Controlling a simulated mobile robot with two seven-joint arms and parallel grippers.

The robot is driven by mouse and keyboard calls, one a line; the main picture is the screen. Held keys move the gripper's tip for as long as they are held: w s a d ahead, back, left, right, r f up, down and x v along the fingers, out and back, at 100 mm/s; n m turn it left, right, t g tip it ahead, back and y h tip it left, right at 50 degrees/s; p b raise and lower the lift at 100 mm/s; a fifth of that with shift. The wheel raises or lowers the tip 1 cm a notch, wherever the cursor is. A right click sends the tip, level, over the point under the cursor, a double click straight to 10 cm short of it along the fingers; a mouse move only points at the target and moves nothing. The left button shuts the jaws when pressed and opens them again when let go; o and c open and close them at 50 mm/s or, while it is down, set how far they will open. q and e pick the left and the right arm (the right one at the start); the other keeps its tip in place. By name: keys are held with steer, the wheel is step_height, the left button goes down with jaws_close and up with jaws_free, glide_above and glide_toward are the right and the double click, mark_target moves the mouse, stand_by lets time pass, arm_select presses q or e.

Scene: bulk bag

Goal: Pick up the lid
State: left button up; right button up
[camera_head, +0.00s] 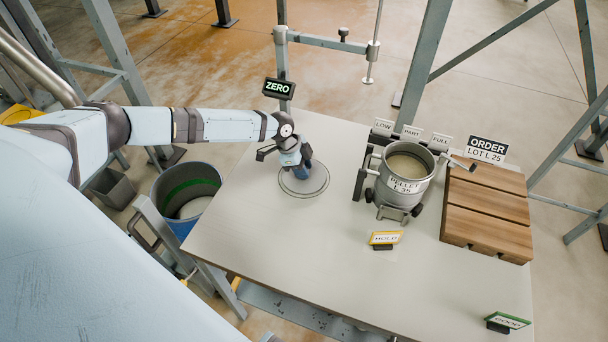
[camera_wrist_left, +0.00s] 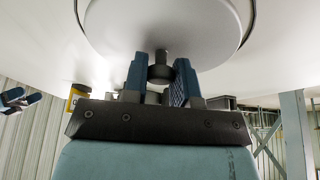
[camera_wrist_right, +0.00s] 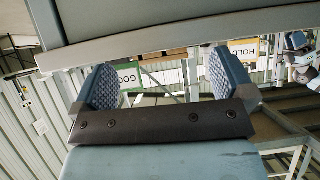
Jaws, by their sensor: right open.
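The lid (camera_head: 314,187) is a pale grey disc lying flat in a ring outline on the left half of the table. In the left wrist view the lid (camera_wrist_left: 115,30) shows with a dark knob (camera_wrist_left: 160,73) at its middle. My left gripper (camera_head: 294,167) is over the lid, and its fingers (camera_wrist_left: 160,80) stand on both sides of the knob, very close to it. I cannot tell whether they press on it. My right gripper (camera_wrist_right: 165,88) shows only in its own wrist view, open and empty, with a table edge close by.
A pot of pellets (camera_head: 408,172) in a stand and a slatted wooden board (camera_head: 488,215) occupy the table's right side. HOLD (camera_head: 384,239) and GOOD (camera_head: 508,321) signs stand nearer. A ZERO display (camera_head: 279,88) is behind the lid. A bin (camera_head: 186,190) stands left of the table.

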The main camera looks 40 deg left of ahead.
arm_select(q)
jaws_close()
